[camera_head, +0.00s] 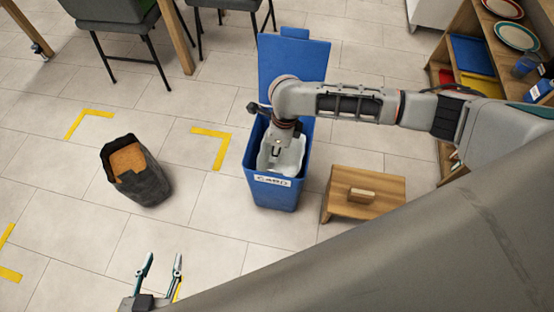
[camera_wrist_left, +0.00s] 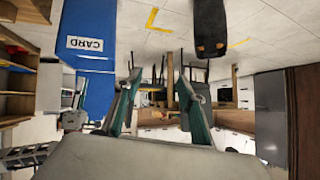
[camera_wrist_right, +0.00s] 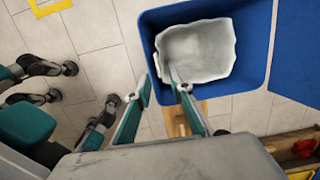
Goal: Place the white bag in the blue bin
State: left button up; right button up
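The white bag (camera_head: 289,158) is in the mouth of the blue bin (camera_head: 270,192), its open top facing up. The bin's lid stands open behind it. In the right wrist view the bag (camera_wrist_right: 200,48) lies inside the blue rim (camera_wrist_right: 258,45). My right gripper (camera_wrist_right: 160,78) is at the bag's near edge, one finger inside it and one outside, with the rim between. It also shows over the bin in the head view (camera_head: 277,148). The bag's underside is hidden. My left gripper (camera_head: 161,262) is open and empty over the floor.
A dark bag with orange-brown contents (camera_head: 146,185) stands left of the bin. A small wooden stool (camera_head: 380,205) is right of it. Shelves (camera_head: 462,40) stand at the right and chairs (camera_head: 120,40) at the back. Yellow corner marks (camera_head: 221,150) lie on open tiled floor.

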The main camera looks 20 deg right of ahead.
jog(key=s+a+r+m+t+y, duration=0.1)
jog(key=s+a+m+t+y, duration=0.15)
jog(key=s+a+m, duration=0.5)
jog(key=s+a+r+m+t+y, duration=0.15)
jog(key=s+a+m+y, duration=0.25)
jog(key=a+m, duration=0.65)
pick_arm(q)
jog(key=shift+s+p, duration=0.1)
jog(key=shift+p, duration=0.35)
pick_arm(e)
jog(key=s+d+m+t+h, duration=0.2)
jog(key=s+d+m, duration=0.2)
jog(key=d+m, duration=0.6)
jog(key=s+d+m+t+h, duration=0.3)
jog(key=s+d+m, duration=0.2)
jog(key=d+m, duration=0.6)
jog(key=m, duration=0.3)
jog(key=shift+s+r+t, duration=0.3)
jog(key=shift+r, duration=0.1)
